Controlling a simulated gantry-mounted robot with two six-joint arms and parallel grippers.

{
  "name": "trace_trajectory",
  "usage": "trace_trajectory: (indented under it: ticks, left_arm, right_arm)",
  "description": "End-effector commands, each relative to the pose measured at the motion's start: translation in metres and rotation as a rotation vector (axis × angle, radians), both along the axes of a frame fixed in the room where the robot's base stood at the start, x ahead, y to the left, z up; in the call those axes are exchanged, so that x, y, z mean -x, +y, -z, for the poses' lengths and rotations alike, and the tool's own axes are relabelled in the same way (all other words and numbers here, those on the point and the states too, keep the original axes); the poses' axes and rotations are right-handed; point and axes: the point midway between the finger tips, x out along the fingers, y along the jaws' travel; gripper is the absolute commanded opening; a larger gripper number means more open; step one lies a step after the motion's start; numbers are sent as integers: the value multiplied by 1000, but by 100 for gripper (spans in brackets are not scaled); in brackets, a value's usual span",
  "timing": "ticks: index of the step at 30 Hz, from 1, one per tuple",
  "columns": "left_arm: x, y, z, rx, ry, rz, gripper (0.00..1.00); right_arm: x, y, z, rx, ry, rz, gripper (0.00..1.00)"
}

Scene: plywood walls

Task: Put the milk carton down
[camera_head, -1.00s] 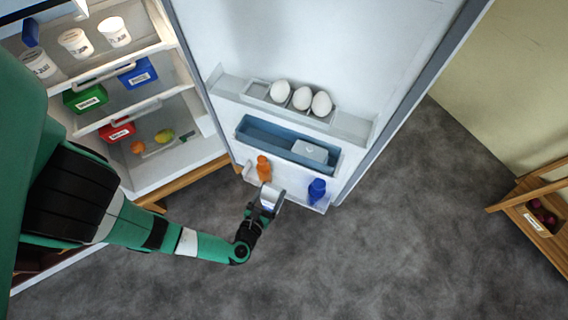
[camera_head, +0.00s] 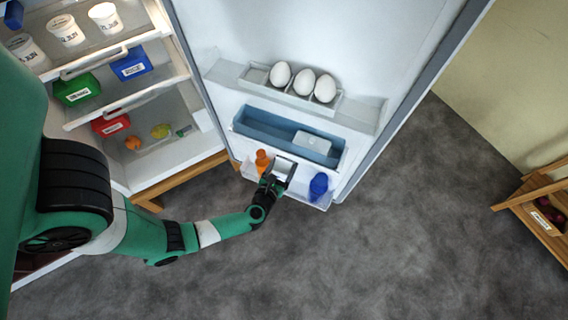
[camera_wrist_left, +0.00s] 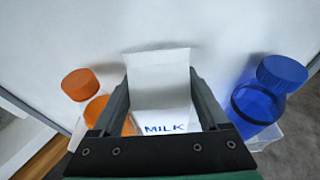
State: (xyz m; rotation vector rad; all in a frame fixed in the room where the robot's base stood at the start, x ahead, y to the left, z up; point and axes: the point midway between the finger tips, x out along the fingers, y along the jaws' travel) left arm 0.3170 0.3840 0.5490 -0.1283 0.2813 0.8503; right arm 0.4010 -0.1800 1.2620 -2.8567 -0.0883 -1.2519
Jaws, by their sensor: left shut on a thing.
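The white milk carton (camera_wrist_left: 160,85), with blue MILK lettering, is between the fingers of my left gripper (camera_wrist_left: 163,105) in the left wrist view. In the head view my left gripper (camera_head: 277,178) is shut on the carton (camera_head: 284,169) at the fridge door's bottom shelf (camera_head: 298,198). The carton is between an orange bottle (camera_head: 262,161) and a blue bottle (camera_head: 318,186). Its base is hidden, so I cannot tell whether it touches the shelf. My right gripper is not in view.
Above the bottom shelf, the open door holds a blue bin (camera_head: 270,131) with a pale block (camera_head: 312,142), and an egg rack with eggs (camera_head: 303,84). Fridge shelves with cups and boxes (camera_head: 131,64) stand left. A wooden rack (camera_head: 540,215) stands far right.

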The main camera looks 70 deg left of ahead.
Motion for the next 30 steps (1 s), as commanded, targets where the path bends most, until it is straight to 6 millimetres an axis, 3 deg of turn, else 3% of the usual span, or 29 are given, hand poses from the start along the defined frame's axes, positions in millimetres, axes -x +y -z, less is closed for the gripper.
trace_trajectory:
  ticks: [6,16,17,18,21,30]
  left_arm:
    - [-1,0,43,-1,0,0,0]
    - [0,0,43,-1,-1,0,0]
    - [0,0,44,1,1,0,81]
    - [0,0,44,1,1,0,88]
    - [0,0,44,1,1,-1,100]
    - [3,-4,40,0,3,2,100]
  right_arm:
    - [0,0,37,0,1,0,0]
    - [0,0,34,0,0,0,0]
    - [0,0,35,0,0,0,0]
    - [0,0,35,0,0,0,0]
    - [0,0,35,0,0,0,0]
    - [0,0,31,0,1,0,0]
